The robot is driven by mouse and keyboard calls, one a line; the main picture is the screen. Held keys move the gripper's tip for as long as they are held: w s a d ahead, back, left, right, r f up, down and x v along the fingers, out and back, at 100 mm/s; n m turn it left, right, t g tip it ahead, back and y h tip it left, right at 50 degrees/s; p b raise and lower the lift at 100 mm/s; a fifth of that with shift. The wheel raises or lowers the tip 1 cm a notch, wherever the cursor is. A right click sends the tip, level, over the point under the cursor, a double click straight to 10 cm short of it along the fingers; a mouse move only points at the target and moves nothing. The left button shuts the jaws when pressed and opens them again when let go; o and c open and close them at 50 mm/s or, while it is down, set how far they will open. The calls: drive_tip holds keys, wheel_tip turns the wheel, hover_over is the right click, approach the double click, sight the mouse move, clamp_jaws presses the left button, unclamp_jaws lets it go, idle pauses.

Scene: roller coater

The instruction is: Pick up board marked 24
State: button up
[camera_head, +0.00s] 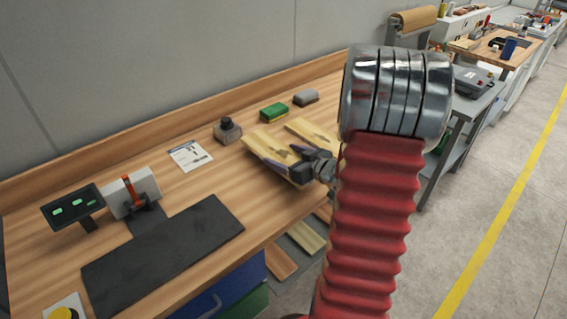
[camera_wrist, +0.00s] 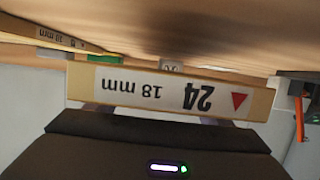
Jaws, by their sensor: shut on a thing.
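The board marked 24 (camera_wrist: 130,88) is pale wood. In the wrist view its end fills the middle, with an upside-down label reading "24", "18 mm" and a red triangle. In the head view the board (camera_head: 266,147) is at the right part of the workbench. My gripper (camera_head: 298,163) is shut on its near end; its dark body also shows at the bottom of the wrist view (camera_wrist: 163,118). I cannot tell whether the board touches the bench. A second pale board (camera_head: 309,128) lies just right of it; its label (camera_wrist: 60,38) shows at the wrist view's upper left.
The wooden workbench (camera_head: 60,180) holds a black mat (camera_head: 165,255), a display (camera_head: 73,209), a paper sheet (camera_head: 190,156), a dark knobbed block (camera_head: 228,130), a green sponge (camera_head: 273,112) and a grey block (camera_head: 306,97). More boards (camera_head: 305,237) are below the bench edge.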

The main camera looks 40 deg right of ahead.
sight(285, 157)
wheel_tip(285, 157, up, 7)
drive_tip(key=shift+f, duration=0.15)
